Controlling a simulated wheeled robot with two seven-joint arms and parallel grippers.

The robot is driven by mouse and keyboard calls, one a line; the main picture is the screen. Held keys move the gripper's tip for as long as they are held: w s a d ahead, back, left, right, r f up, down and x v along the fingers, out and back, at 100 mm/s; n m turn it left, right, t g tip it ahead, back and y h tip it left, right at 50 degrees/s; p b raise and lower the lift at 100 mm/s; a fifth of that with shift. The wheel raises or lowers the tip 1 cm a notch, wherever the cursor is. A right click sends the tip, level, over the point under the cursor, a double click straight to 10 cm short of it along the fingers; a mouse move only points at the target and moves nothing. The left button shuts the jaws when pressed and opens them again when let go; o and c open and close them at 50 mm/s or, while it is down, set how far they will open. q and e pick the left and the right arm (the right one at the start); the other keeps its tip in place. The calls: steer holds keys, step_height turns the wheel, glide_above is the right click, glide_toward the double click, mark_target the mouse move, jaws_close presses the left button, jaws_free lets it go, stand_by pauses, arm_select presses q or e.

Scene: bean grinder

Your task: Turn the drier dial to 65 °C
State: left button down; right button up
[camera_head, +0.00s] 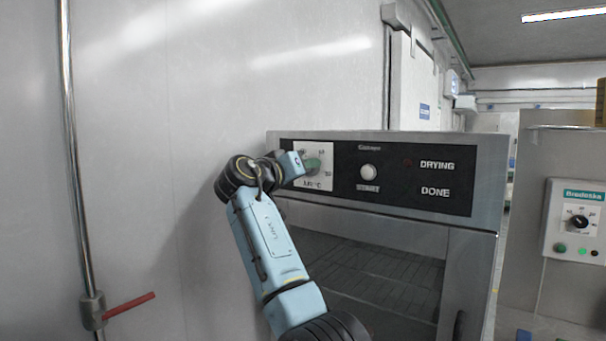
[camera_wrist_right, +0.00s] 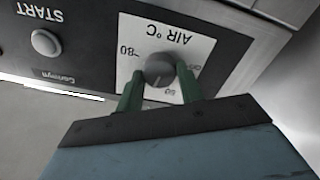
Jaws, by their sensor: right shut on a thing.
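The drier (camera_head: 480,170) stands in front of me with a black panel across its top. Its grey temperature dial (camera_wrist_right: 158,70) sits on a white square plate (camera_head: 326,180) marked "AIR °C", which shows upside down in the wrist view. My right gripper (camera_head: 310,164) reaches the dial from the left, and its green fingers (camera_wrist_right: 158,88) are on either side of the knob, shut on it. Numbers around the dial show partly, including an 80; the fingers hide others. I cannot read the exact setting. My left gripper is not in view.
A round START button (camera_head: 368,172) is right of the dial, with DRYING and DONE labels farther right. The drier's glass door (camera_head: 370,265) is below. A pipe with a red lever (camera_head: 130,306) is at left. Another control box (camera_head: 577,222) is at right.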

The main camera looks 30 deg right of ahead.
steer(key=m+b, duration=0.1)
steer(key=m, duration=0.3)
steer(key=shift+f+m, duration=0.15)
steer(key=shift+m, duration=0.25)
stand_by(0.4)
steer(key=o, duration=1)
steer(key=b+v, duration=0.2)
steer(key=v, duration=1.1)
steer(key=shift+a, duration=0.25)
